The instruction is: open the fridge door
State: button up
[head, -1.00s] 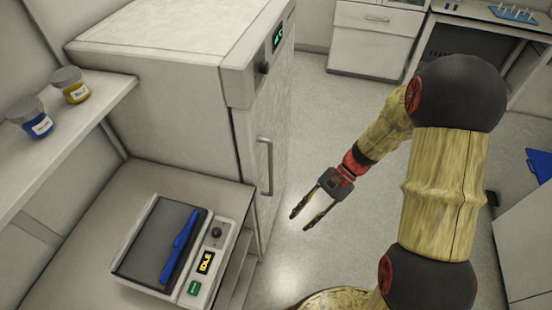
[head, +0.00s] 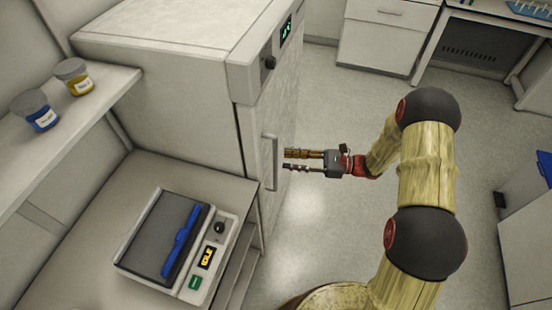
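The fridge (head: 165,50) is a tall pale cabinet with a dark display and a knob at the top of its front. Its door (head: 268,110) looks shut. A vertical bar handle (head: 271,162) is on the door's near side. My gripper (head: 285,160) is open and level with the handle, just to its right in the picture. Its two fingers point left towards the handle, with nothing visible between them. I cannot tell whether the fingertips touch the handle or the door.
A counter (head: 70,270) left of the fridge carries a device (head: 180,248) with a blue bar, reading IDLE. A shelf (head: 85,105) holds a blue-labelled jar (head: 38,112) and a yellow-labelled jar (head: 75,78). The floor (head: 335,230) right of the fridge is clear. Drawers (head: 385,45) stand at the back.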

aim_at(275, 159)
jog(key=a, duration=0.3)
jog(key=w+a, duration=0.1)
jog(key=a, duration=0.1)
jog(key=shift+a+b, duration=0.35)
jog(key=shift+b, duration=0.05)
jog(key=shift+s, duration=0.1)
jog(key=shift+c, duration=1.4)
grip_shut()
